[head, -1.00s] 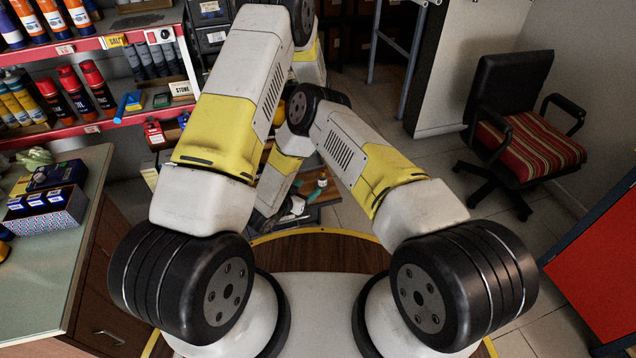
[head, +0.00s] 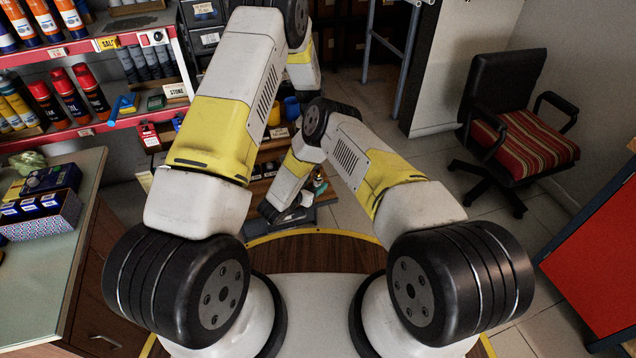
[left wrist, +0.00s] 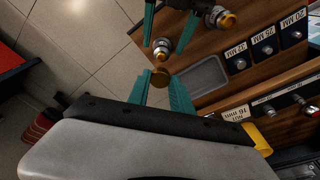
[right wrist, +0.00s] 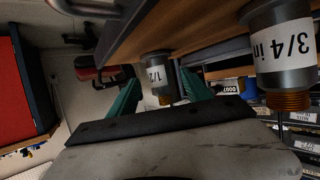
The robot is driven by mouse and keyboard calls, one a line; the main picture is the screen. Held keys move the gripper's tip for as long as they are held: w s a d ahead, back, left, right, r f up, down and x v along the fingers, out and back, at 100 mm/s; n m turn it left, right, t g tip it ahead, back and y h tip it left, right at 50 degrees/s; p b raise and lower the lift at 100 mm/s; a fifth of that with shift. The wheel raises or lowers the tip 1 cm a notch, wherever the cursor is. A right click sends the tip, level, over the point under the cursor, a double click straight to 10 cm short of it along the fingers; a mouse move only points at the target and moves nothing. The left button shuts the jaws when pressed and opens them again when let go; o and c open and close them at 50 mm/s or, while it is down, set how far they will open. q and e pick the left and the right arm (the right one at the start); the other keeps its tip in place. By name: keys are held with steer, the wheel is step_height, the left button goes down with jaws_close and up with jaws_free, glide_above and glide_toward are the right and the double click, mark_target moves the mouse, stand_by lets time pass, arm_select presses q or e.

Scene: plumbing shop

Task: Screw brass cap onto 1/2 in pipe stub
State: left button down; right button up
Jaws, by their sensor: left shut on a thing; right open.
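My left gripper (left wrist: 161,84) is shut on a small round brass cap (left wrist: 160,79), held at its teal fingertips in the left wrist view. The 1/2 in pipe stub (right wrist: 157,76), grey with a white label, stands between my right gripper's teal fingers (right wrist: 160,88) in the right wrist view. My right gripper is open; I cannot tell whether a finger touches the stub. In the left wrist view a brass-ended stub (left wrist: 161,49) lies just beyond the cap, apart in the picture. In the head view my right gripper (head: 318,185) is small; the left is hidden behind the arms.
A 3/4 in stub (right wrist: 283,60) with copper thread hangs close beside the right gripper. The wooden board (left wrist: 215,55) carries a grey tray (left wrist: 202,75) and size-labelled fittings. A striped chair (head: 525,140) and red cabinet (head: 600,260) stand right; a counter (head: 45,250) stands left.

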mark_target(315, 182)
steer(key=shift+x, duration=1.75)
jaws_close()
